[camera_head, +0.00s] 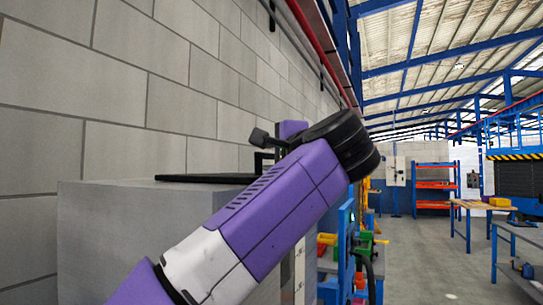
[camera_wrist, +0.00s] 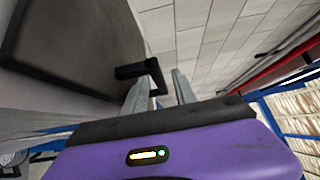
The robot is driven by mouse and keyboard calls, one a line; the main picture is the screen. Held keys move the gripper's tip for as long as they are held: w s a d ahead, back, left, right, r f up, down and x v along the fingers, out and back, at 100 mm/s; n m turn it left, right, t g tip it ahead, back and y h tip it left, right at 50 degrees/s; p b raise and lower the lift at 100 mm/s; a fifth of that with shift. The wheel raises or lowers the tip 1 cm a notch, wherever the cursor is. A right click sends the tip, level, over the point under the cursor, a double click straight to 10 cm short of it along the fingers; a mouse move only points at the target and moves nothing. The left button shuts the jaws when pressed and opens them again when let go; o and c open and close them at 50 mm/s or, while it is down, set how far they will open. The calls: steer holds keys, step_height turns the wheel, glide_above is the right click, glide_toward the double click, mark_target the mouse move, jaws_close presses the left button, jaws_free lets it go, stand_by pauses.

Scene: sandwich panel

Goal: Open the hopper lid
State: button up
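The hopper lid (camera_head: 205,178) is a thin dark panel lying flat on top of a grey box-like hopper (camera_head: 130,235) against the wall. In the wrist view the lid (camera_wrist: 75,40) fills the upper left as a dark grey panel with a black rim. A black bracket-shaped handle (camera_wrist: 138,70) stands at its near edge. My gripper (camera_wrist: 158,78) has its two grey fingers apart, with the handle's end showing between them. I cannot tell whether either finger touches it. In the head view my arm hides much of the hopper's right side and the fingers are unclear.
A grey block wall (camera_head: 150,90) runs close behind the hopper, with a red pipe (camera_head: 310,40) high along it. Blue-framed equipment (camera_head: 345,250) with coloured parts stands beyond my arm. Workbenches (camera_head: 475,207) and an orange shelf (camera_head: 435,185) stand farther off. The floor at right is open.

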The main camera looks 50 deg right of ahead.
jaws_close()
steer(key=shift+f, duration=0.1)
stand_by(1.2)
